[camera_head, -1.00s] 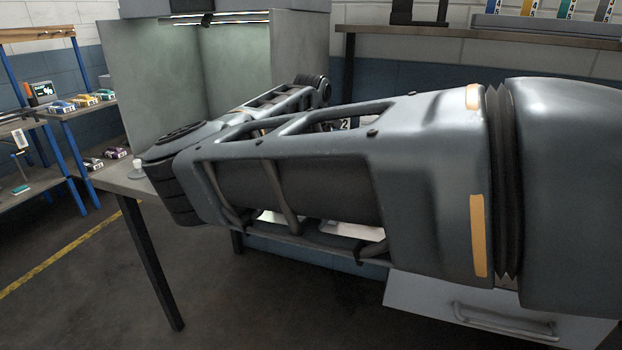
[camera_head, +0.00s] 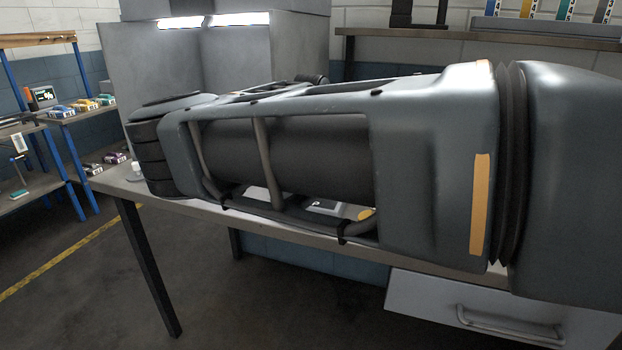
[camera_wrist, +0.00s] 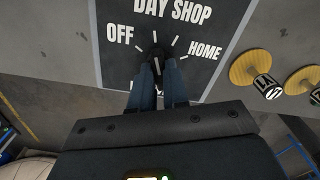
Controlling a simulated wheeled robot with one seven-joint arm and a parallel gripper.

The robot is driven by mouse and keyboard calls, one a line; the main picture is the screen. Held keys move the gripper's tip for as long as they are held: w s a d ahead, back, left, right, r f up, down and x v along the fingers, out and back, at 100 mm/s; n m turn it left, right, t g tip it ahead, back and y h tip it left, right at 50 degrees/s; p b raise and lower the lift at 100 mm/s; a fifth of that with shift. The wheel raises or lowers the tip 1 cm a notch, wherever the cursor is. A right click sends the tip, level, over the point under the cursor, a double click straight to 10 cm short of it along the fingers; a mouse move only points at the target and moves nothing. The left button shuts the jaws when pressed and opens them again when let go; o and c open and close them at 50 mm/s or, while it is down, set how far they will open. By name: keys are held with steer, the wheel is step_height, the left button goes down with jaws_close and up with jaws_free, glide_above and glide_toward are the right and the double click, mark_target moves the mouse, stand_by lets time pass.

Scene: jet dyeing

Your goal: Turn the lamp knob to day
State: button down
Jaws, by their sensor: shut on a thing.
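In the wrist view, the dark lamp knob (camera_wrist: 155,50) sits at the middle of a dark label plate (camera_wrist: 112,70). White words read OFF at left, DAY and SHOP at the top, and HOME at right. More white lettering below is mostly hidden by the fingers. My gripper (camera_wrist: 158,64) is shut on the knob, with a blue finger on each side. I cannot tell which word the knob points to. In the head view, the lamp tubes (camera_head: 238,19) in the grey booth (camera_head: 240,62) glow bright white. My arm hides the gripper and knob there.
In the wrist view, two round yellowish discs (camera_wrist: 249,68) with labelled pieces lie right of the plate. In the head view, the booth stands on a table (camera_head: 122,182). Blue-framed shelves (camera_head: 66,112) with small boxes stand at left. A drawer (camera_head: 440,300) is at lower right.

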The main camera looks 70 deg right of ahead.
stand_by(0.4)
steer(key=c, duration=1.1)
jaws_free()
steer(key=shift+r, duration=0.1)
step_height(320, 180, up, 8)
steer(key=shift+f+b, duration=0.2)
steer(key=shift+b, duration=0.3)
